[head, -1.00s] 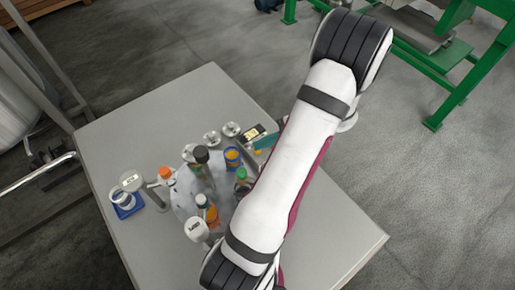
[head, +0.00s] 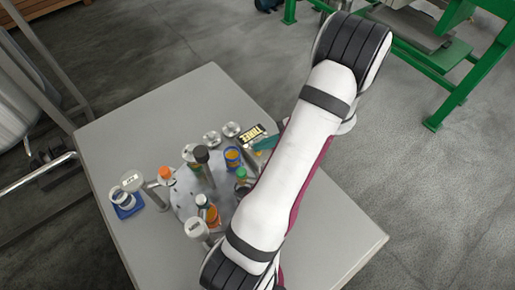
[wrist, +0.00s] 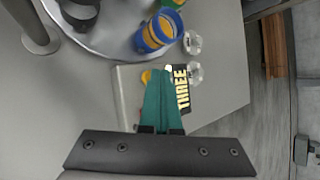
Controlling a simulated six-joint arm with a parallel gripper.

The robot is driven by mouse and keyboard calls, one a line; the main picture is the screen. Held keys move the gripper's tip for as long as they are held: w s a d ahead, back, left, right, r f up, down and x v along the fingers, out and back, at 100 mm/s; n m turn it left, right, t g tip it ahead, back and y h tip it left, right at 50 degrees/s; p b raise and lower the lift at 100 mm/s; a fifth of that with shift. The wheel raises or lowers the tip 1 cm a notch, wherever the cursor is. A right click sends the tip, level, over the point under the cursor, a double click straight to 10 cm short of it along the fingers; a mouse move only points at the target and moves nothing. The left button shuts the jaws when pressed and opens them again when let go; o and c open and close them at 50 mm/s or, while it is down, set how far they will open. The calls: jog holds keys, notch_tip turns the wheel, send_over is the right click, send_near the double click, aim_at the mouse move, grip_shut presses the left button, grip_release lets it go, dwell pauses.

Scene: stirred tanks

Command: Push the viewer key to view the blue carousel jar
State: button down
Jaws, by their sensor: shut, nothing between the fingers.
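The blue jar with an orange band (head: 232,158) stands on the far side of the round grey carousel (head: 183,205). In the wrist view the blue jar (wrist: 158,32) is near the top, on the carousel rim. A small viewer display (head: 252,134) stands beyond the carousel and reads "THREE"; it also shows in the wrist view (wrist: 181,88). A yellow key (wrist: 146,77) is beside the fingertips, partly hidden. My gripper (wrist: 160,74) has teal fingers, shut and empty, over the viewer. Whether they touch the key cannot be told.
Several other jars and bottles stand on the carousel, including an orange-capped one (head: 166,173). Two clear round pieces (head: 211,138) sit beyond it. A blue-based holder (head: 125,205) and labelled posts (head: 197,228) stand nearby. The table's (head: 330,245) near right is clear.

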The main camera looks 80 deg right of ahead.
aim_at(262, 153)
jog(key=shift+r, duration=0.95)
jog(key=shift+r, duration=0.1)
jog(key=shift+r, duration=2.4)
